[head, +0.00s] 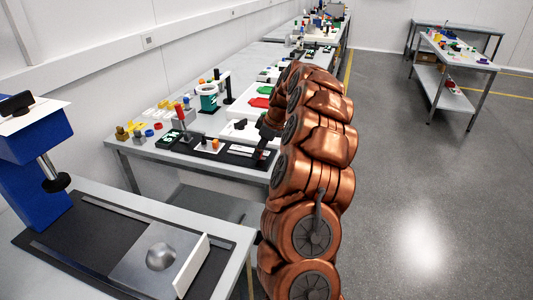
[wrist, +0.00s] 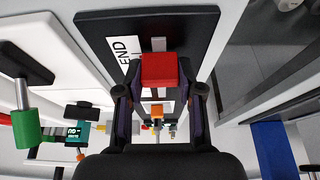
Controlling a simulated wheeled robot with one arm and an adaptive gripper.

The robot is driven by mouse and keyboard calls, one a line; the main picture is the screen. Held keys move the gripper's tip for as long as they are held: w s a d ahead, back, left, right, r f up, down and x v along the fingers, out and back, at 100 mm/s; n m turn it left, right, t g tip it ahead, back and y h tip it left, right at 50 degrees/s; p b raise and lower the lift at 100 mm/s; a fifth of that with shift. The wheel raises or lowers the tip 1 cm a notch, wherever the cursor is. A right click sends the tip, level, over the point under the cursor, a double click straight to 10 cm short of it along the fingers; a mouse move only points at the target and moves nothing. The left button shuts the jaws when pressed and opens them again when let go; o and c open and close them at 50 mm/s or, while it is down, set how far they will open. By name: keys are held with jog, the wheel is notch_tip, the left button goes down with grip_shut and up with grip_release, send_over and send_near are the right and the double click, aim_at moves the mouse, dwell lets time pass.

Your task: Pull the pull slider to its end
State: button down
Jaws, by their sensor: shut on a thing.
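The pull slider's red block (wrist: 160,70) sits on a dark board (wrist: 195,30) in the wrist view. A pale strip runs along the board from the block, and a white label reading END (wrist: 124,50) is beside it. My gripper (wrist: 160,92) has its two dark fingers on either side of the red block and is shut on it. The fingertips' exact contact is partly hidden. In the head view the dark board (head: 238,150) lies along the bench's near edge. There my copper arm reaches down to it and hides the slider block.
A nearer table (head: 232,232) carries a blue press (head: 37,150). Open grey floor (head: 420,180) lies to the right.

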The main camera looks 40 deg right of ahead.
jog(key=shift+s+d, duration=0.1)
jog(key=c, duration=1)
grip_release()
jog(key=shift+s+d, duration=0.1)
jog(key=shift+s, duration=0.05)
jog(key=shift+c, duration=0.2)
jog(key=o, duration=0.3)
jog(key=v, duration=1.2)
